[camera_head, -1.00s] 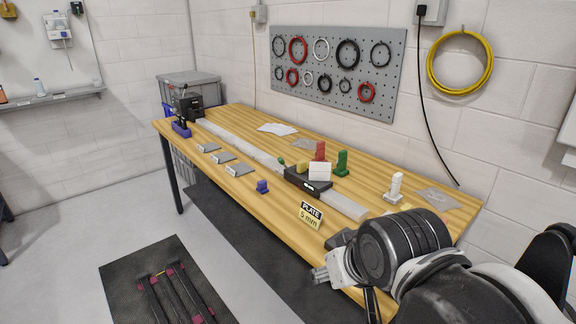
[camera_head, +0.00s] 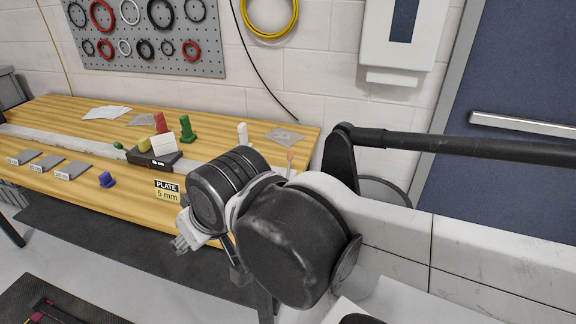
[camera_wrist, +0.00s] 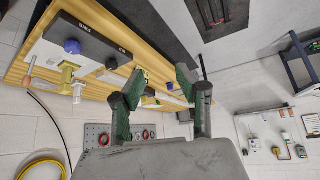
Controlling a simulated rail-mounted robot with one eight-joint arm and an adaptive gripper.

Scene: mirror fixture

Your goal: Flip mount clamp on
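In the head view a black block (camera_head: 168,161) with a small lit readout sits on the grey rail (camera_head: 60,137) on the wooden bench. A white card (camera_head: 164,144) stands on the block, with a yellow piece (camera_head: 144,145) beside it. Red (camera_head: 159,123), green (camera_head: 186,130) and white (camera_head: 242,135) upright mounts stand behind and right. A blue piece (camera_head: 106,180) is near the front edge. I cannot tell which is the clamp.
A "PLATE 5 mm" sign (camera_head: 167,190) is at the bench front. Grey plates (camera_head: 73,170) lie front left, papers (camera_head: 107,112) at the back. A pegboard (camera_head: 150,45) with rings and a yellow hose coil (camera_head: 270,14) hang on the wall. A dark mat (camera_head: 90,245) covers the floor.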

